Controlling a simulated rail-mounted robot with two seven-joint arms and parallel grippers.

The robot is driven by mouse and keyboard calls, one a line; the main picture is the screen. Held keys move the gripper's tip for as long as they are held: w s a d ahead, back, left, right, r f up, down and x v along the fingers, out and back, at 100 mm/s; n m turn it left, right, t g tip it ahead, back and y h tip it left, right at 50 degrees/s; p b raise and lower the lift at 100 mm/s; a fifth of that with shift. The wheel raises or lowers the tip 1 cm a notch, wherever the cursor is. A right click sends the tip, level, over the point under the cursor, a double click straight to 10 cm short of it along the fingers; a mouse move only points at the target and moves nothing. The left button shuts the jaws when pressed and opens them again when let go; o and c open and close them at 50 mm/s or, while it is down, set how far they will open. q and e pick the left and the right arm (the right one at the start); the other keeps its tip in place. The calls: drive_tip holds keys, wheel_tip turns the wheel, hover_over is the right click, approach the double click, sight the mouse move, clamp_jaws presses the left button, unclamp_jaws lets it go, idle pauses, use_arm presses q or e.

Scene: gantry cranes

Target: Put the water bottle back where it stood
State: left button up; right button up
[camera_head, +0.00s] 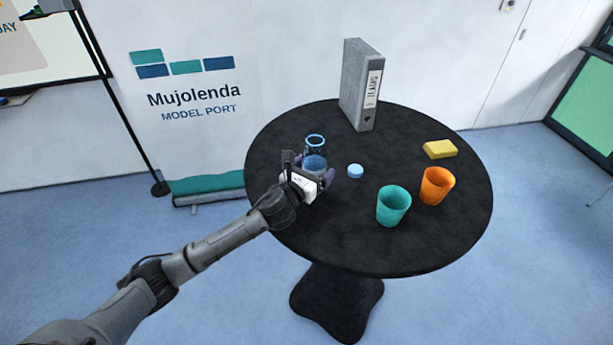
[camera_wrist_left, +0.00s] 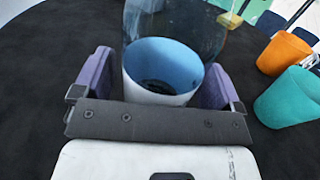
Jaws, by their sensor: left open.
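The water bottle (camera_head: 315,145) stands on the round black table, left of its middle. It has a clear upper part with a dark blue rim and a blue lower part. In the left wrist view the bottle (camera_wrist_left: 163,72) rises between the purple fingers, its top cut off by the picture edge. My left gripper (camera_head: 314,172) is open, with one finger on each side of the bottle's lower part. I cannot tell whether the fingers touch it. The gripper hides the bottle's base in the head view. My right gripper is not in view.
A small light-blue disc (camera_head: 355,171) lies just right of the bottle on the black table (camera_head: 330,240). A teal cup (camera_head: 393,208), an orange cup (camera_head: 436,188) and a yellow block (camera_head: 440,149) are further right. A grey binder (camera_head: 361,85) stands at the back.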

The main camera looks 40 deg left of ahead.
use_arm(q)
drive_tip(key=s, duration=0.4)
drive_tip(key=s+d, duration=0.1)
drive_tip(key=s, duration=0.3)
drive_tip(key=s+b, duration=0.1)
drive_tip(key=s, duration=0.2)
drive_tip(key=shift+s+d, duration=0.3)
drive_tip(key=shift+s, duration=0.1)
